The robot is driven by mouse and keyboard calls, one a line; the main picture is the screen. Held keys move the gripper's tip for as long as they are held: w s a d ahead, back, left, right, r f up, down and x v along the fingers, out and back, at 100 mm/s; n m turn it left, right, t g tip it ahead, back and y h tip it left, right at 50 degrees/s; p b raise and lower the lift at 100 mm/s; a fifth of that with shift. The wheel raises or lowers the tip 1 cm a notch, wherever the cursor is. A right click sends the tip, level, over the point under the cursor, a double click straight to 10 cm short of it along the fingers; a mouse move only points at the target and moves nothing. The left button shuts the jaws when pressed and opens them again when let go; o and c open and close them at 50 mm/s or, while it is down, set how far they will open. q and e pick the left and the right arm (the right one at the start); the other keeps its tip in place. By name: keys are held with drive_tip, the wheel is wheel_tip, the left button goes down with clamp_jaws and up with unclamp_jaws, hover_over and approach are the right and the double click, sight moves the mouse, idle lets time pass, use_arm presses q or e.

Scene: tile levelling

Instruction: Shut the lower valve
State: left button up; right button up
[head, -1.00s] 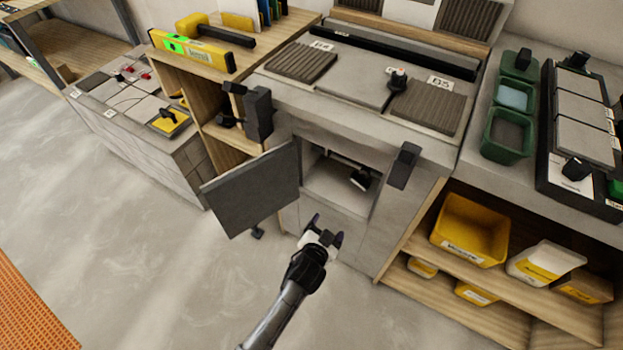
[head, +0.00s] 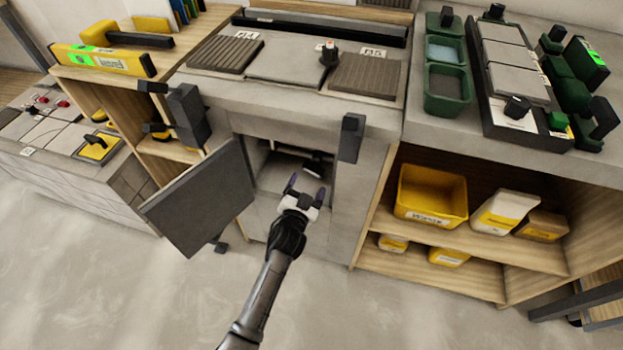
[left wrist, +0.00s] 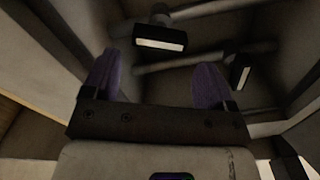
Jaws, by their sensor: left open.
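My left gripper (head: 306,192) is open and empty, in front of the open cabinet (head: 262,185) under the counter. Its two purple fingertips show apart in the left wrist view (left wrist: 155,80). Inside the cabinet, the left wrist view shows two pipes with dark valve handles, each with a pale end face. One handle (left wrist: 160,40) is above and between the fingertips, the other (left wrist: 240,72) is farther right. Neither is between the fingers in a grip. In the head view one handle (head: 313,168) shows just behind the gripper. I cannot tell which valve is the lower one. My right gripper is not in view.
The grey cabinet door (head: 200,200) stands swung open to the left. A dark block handle (head: 351,137) sticks out at the cabinet's right. Shelves with a yellow bin (head: 431,193) are to the right. The counter above holds tiles (head: 290,66). The floor in front is clear.

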sight(312, 173)
use_arm(q)
drive_tip(key=b+x, duration=0.1)
drive_tip(key=x, duration=0.2)
drive_tip(key=shift+w+f+b, duration=0.15)
drive_tip(key=shift+f+b, duration=0.05)
drive_tip(key=shift+b, duration=0.2)
drive_tip(key=shift+b+x, duration=0.35)
drive_tip(key=shift+x, duration=0.45)
drive_tip(key=shift+r, duration=0.15)
drive_tip(key=c, duration=0.7)
drive_tip(key=shift+o, duration=0.2)
